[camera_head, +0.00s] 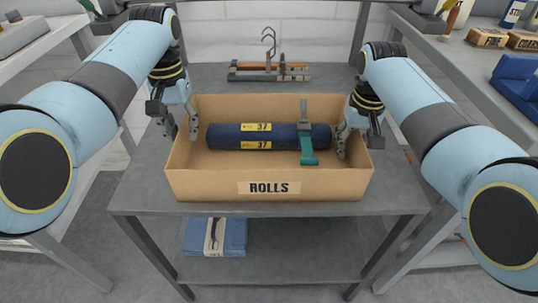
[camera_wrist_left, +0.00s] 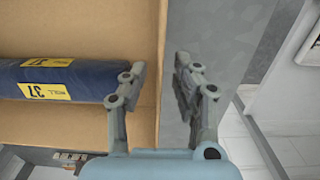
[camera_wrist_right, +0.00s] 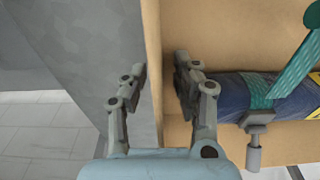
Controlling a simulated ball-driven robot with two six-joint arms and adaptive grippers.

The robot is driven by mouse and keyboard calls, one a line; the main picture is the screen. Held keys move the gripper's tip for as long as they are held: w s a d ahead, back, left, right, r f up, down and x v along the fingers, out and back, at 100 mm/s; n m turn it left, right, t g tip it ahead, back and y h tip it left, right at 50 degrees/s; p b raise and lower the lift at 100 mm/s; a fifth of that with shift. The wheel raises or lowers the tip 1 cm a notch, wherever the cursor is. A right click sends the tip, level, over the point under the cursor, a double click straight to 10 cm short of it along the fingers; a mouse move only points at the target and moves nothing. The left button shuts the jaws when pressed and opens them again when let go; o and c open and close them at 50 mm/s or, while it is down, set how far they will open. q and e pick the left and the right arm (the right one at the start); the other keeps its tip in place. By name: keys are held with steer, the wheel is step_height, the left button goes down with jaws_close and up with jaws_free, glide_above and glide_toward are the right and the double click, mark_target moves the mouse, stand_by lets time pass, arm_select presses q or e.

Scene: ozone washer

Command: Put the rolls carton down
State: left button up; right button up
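The open cardboard rolls carton (camera_head: 215,187), labelled ROLLS, appears to sit upright on the grey table (camera_head: 145,190). A dark blue roll (camera_head: 225,138) with yellow 37 labels lies inside, with a teal strap and grey clamp (camera_head: 306,140) across it. My left gripper (camera_head: 182,132) is open astride the carton's left wall (camera_wrist_left: 161,70), one finger inside and one outside, with gaps visible. My right gripper (camera_head: 358,146) is open astride the right wall (camera_wrist_right: 152,60) in the same way. Neither gripper visibly pinches the wall.
A folded blue item (camera_head: 215,237) lies on the shelf below. Side benches stand left (camera_head: 35,42) and right (camera_head: 465,70); the right one holds small cartons (camera_head: 487,37) and blue items (camera_head: 518,82).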

arm_select(q)
step_height(320, 180, up, 9)
steer(key=shift+w, duration=0.15)
steer(key=shift+r, duration=0.1)
arm_select(e)
steer(key=shift+r, duration=0.35)
steer(key=r, duration=0.3)
steer(key=s+r, duration=0.1)
steer(key=r, duration=0.7)
steer(key=shift+s+r, duration=0.1)
steer(key=shift+s, duration=0.1)
